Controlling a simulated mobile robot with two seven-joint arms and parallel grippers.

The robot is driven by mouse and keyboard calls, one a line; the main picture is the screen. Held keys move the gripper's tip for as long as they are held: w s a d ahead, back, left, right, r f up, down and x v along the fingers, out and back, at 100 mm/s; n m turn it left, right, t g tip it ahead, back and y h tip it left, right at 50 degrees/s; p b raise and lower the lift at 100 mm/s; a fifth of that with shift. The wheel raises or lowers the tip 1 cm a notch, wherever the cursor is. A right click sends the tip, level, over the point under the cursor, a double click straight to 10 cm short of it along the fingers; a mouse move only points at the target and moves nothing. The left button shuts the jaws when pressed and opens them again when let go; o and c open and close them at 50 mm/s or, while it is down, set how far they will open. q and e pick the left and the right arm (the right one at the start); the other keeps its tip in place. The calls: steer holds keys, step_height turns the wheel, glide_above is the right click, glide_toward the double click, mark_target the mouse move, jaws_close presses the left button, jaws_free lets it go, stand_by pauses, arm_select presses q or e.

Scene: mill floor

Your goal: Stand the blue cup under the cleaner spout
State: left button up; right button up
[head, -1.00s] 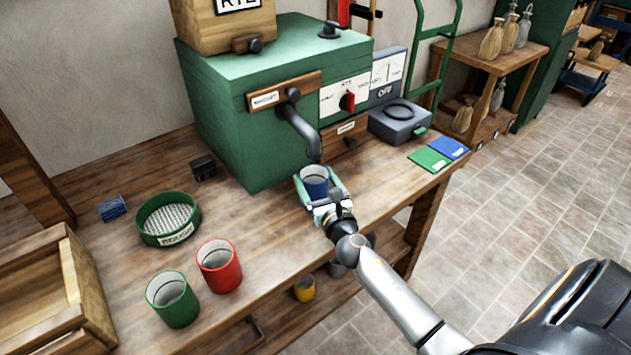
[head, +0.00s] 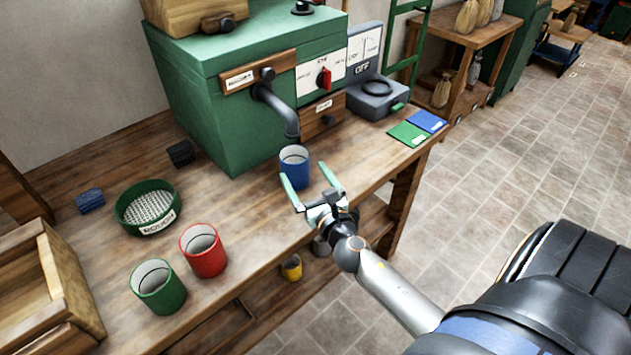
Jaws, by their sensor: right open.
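The blue cup (head: 294,170) stands upright on the wooden bench, just below the curved dark spout (head: 284,112) of the green cleaner (head: 215,90). The spout's end is right above or slightly behind the cup's rim; I cannot tell whether it is exactly centred. My right gripper (head: 309,191) is open and empty. My left gripper is not in view.
A red cup (head: 203,251) and a green cup (head: 159,287) stand at the front left by a green sieve (head: 147,208). A wooden crate (head: 72,285) is at far left. A grey scale (head: 376,98) and green and blue cards (head: 409,134) lie to the right.

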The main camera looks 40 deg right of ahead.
steer(key=shift+b+v, duration=0.4)
steer(key=shift+v, duration=2.45)
